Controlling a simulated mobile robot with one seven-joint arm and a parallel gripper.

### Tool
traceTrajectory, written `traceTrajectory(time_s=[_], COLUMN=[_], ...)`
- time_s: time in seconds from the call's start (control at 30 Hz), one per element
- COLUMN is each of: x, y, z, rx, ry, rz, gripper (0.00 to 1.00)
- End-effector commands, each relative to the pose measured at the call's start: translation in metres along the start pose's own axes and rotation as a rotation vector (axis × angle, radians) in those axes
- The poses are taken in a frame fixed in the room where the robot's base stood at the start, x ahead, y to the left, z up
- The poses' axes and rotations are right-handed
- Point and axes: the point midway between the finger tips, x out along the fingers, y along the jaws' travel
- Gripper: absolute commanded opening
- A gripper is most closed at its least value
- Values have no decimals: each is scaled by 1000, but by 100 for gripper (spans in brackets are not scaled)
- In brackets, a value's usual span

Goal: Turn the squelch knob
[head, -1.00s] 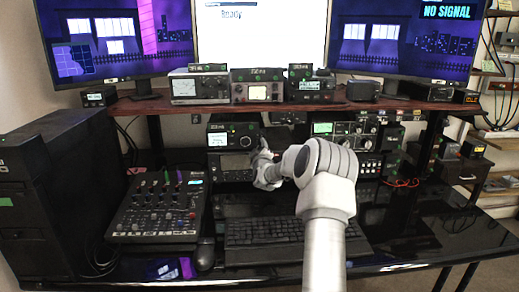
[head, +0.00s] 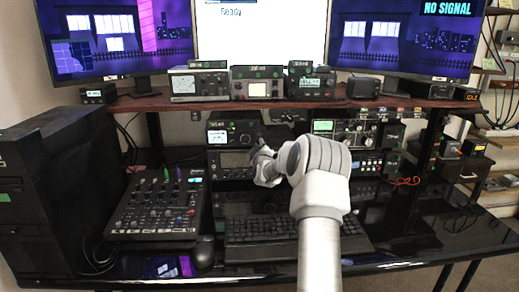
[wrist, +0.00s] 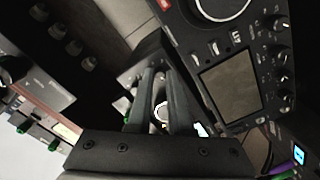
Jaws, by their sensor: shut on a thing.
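My gripper (head: 257,148) reaches to the right end of the stacked radios under the shelf in the head view. In the wrist view its two dark fingers (wrist: 160,78) are close together, shut on a small part at a radio's front. The fingers hide most of that part, and I cannot read its label; it fits the squelch knob. A small radio with a lit screen (head: 231,133) is just left of my gripper in the head view. A wider radio (head: 230,165) sits below it.
The shelf (head: 210,103) carries several small radios and runs above my gripper. A mixer (head: 158,205) stands at left, and a keyboard (head: 262,232) lies in front. More radios (head: 340,130) stand to the right.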

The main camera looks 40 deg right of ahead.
Motion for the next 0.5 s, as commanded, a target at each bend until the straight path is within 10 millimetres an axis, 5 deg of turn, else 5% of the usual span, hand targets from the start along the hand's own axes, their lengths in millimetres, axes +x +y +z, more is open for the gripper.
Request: traceTrajectory(time_s=[0.5], x=[0], y=[-2], z=[2], rx=[361], ry=[-1], rz=[1], gripper=[0])
